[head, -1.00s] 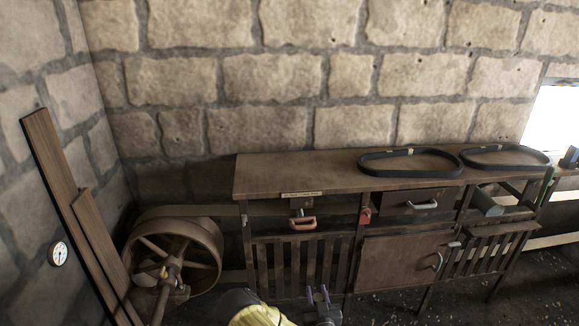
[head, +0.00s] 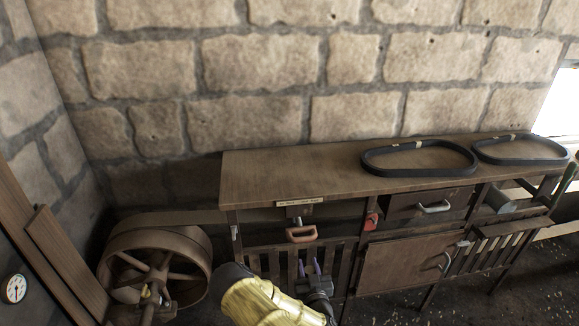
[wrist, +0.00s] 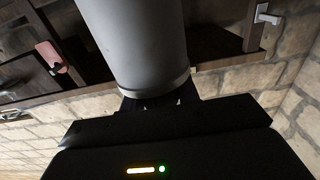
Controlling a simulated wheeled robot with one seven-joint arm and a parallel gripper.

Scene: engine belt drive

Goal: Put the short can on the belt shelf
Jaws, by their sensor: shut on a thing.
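A plain grey cylinder, which looks like the can (wrist: 140,45), fills the upper middle of the wrist view. My gripper is shut on its lower end as seen there. In the head view my gripper (head: 309,268) is in front of the left part of the bench, below its top, with purplish fingertips pointing up. I cannot make out the can in the head view. The wooden bench (head: 290,180) has two black belts, one at centre right (head: 418,172) and one at far right (head: 520,162), on its top. The label (head: 301,203) on its front edge is too small to read.
Under the top are an orange-brown handle (head: 301,235), a red padlock-like thing (head: 371,221), a drawer (head: 425,205), a cupboard door (head: 405,262) and slatted fronts. A grey thing (head: 503,199) lies in the right bay. A large pulley wheel (head: 155,262) stands left. The bench top's left half is clear.

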